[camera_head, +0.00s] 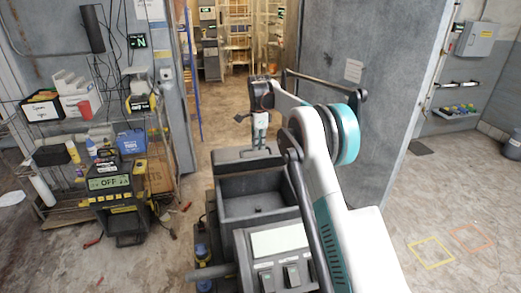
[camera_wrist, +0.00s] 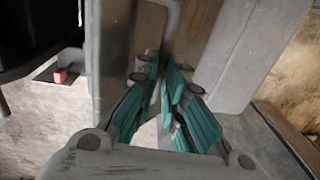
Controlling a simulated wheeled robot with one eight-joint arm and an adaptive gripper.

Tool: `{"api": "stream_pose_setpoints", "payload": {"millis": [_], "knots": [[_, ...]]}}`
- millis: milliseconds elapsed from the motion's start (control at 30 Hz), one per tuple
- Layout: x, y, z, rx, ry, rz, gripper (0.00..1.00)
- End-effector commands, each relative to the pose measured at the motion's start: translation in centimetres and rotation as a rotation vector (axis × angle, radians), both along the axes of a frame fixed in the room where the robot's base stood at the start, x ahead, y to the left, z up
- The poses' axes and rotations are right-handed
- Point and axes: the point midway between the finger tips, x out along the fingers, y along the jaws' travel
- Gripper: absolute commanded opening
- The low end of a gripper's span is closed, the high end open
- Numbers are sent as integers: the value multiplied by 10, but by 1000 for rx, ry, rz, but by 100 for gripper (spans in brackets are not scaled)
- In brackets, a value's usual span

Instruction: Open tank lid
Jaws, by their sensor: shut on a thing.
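My gripper (camera_head: 260,143) hangs at the end of my arm, pointing down at the far end of an open-topped grey box. In the wrist view its teal-padded fingers (camera_wrist: 168,92) are close together on a pale grey bar (camera_wrist: 172,14) that looks like a handle. The bar's lower part is hidden between the fingers. Grey flat faces lie beside and behind the bar in the wrist view. I cannot clearly make out the tank or its lid in either view, nor whether the lid is open.
A wire shelf (camera_head: 60,215) with boxes stands at left, with a black-and-yellow device (camera_head: 110,183) marked OFF in front. A grey wall panel (camera_head: 385,75) rises at right behind my arm. A doorway leads to storage racks (camera_head: 230,40). The right floor (camera_head: 450,195) is largely clear.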

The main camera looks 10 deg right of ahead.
Motion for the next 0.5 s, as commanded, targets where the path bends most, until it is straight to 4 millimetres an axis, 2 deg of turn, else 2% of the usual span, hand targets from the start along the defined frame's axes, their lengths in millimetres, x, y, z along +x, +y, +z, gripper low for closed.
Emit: {"api": "stream_pose_setpoints", "payload": {"millis": [33, 200, 500], "knots": [[9, 0, -2, 1, -12, -1, 0], [21, 0, 3, 1, -12, -1, 0], [32, 0, 5, 0, -12, -2, 0]]}}
